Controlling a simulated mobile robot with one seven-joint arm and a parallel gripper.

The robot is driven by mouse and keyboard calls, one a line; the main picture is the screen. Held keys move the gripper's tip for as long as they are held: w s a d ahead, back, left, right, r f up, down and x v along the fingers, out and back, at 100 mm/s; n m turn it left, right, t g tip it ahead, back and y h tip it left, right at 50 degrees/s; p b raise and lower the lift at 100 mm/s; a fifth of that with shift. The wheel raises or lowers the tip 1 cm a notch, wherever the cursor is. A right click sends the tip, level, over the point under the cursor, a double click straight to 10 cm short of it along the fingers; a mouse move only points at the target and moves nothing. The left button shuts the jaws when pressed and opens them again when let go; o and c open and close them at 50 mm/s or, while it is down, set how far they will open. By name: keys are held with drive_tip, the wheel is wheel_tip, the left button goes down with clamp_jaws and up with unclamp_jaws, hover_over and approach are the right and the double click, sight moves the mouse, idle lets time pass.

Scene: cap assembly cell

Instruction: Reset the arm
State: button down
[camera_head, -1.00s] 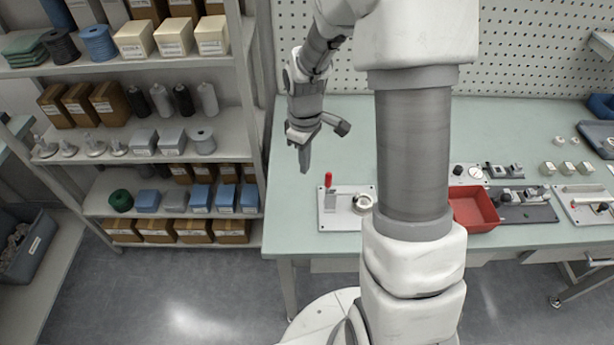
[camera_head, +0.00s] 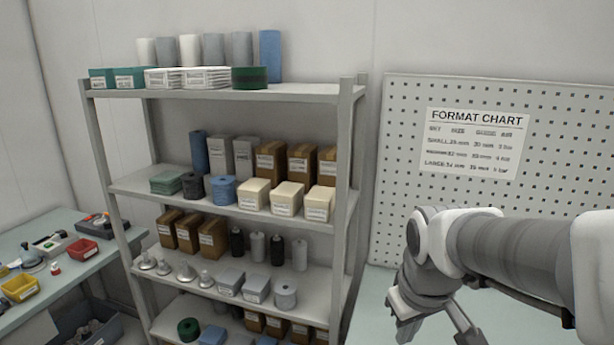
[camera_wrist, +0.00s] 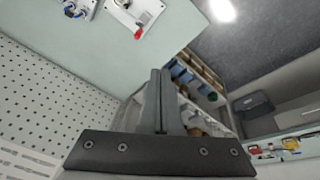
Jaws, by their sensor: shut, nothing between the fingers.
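My gripper shows in the wrist view (camera_wrist: 161,100) with its two dark fingers pressed together and nothing between them. It is in the air, apart from the table and the shelf. In the head view my arm reaches in from the right edge and bends down in front of the pegboard. The gripper's fingertips are cut off at the bottom of that view.
A grey shelf rack (camera_head: 225,199) with boxes, rolls and spools stands left of my arm. A pegboard (camera_head: 480,205) with a format chart (camera_head: 473,142) is behind it. A side table (camera_head: 95,262) holds red and yellow bins. A green worktop (camera_wrist: 120,55) shows in the wrist view.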

drive_tip(key=s+r+m+t, duration=0.1)
drive_tip(key=s+r, duration=0.1)
drive_tip(key=s, duration=0.2)
drive_tip(key=s+a+r+m+t, duration=0.1)
drive_tip(key=s+r+m, duration=0.1)
drive_tip(key=s, duration=0.3)
drive_tip(key=shift+s+a+r+y, duration=0.15)
drive_tip(key=shift+s+r+y, duration=0.05)
drive_tip(key=shift+r+y, duration=0.1)
drive_tip(key=shift+m, duration=0.3)
